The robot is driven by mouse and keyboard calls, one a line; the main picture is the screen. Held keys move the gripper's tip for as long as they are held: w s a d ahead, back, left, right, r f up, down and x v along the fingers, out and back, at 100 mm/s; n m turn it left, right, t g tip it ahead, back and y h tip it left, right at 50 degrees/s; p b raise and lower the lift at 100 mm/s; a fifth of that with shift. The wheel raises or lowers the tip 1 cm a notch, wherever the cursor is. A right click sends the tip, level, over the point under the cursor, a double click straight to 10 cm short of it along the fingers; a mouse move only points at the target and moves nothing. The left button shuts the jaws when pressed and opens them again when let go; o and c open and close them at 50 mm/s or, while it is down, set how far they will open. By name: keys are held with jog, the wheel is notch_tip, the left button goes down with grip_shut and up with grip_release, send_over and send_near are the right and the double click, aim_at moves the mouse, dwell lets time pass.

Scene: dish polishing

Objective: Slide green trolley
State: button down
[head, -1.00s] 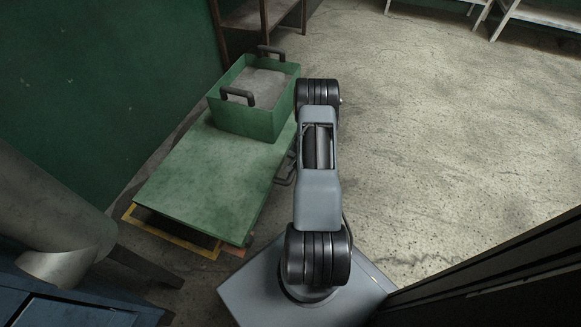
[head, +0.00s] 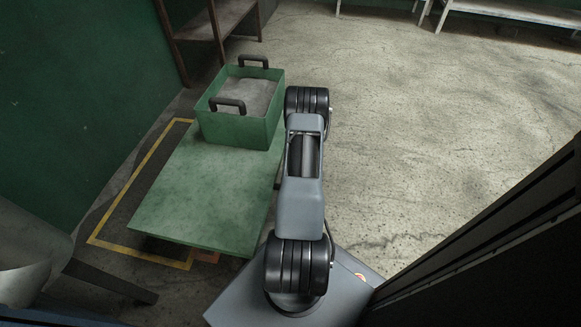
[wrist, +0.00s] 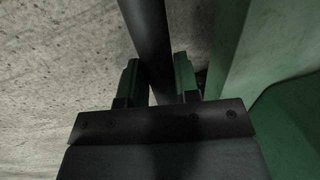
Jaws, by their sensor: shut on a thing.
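The green trolley (head: 200,195) is a low flat platform on the floor, left of my arm in the head view. A green bin (head: 241,125) with two dark handles stands on its far end and holds grey material. In the wrist view, my gripper (wrist: 157,80) is shut on a dark round bar, the trolley handle (wrist: 147,30), with one green finger on each side. Green trolley surfaces show at the right of that view. In the head view my arm hides the gripper and the grip point.
A yellow floor outline (head: 113,212) shows along the trolley's left and near sides. A brown shelf (head: 215,25) stands behind it. A grey cylinder (head: 30,255) is at the lower left. Open concrete floor (head: 430,140) lies to the right. White benches (head: 510,12) stand far back.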

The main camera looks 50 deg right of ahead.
jog(key=shift+s, duration=0.35)
jog(key=c, duration=0.8)
grip_release()
jog(key=shift+s+d, duration=0.1)
jog(key=shift+d, duration=0.05)
jog(key=shift+c, duration=0.2)
jog(key=shift+w+r, duration=0.1)
jog(key=shift+w, duration=0.1)
jog(key=shift+r, duration=0.25)
notch_tip(320, 180, up, 13)
jog(key=s+d+p, duration=0.1)
jog(key=s+p, duration=0.1)
jog(key=p, duration=0.3)
jog(key=shift+s, duration=0.25)
jog(key=shift+f, duration=0.1)
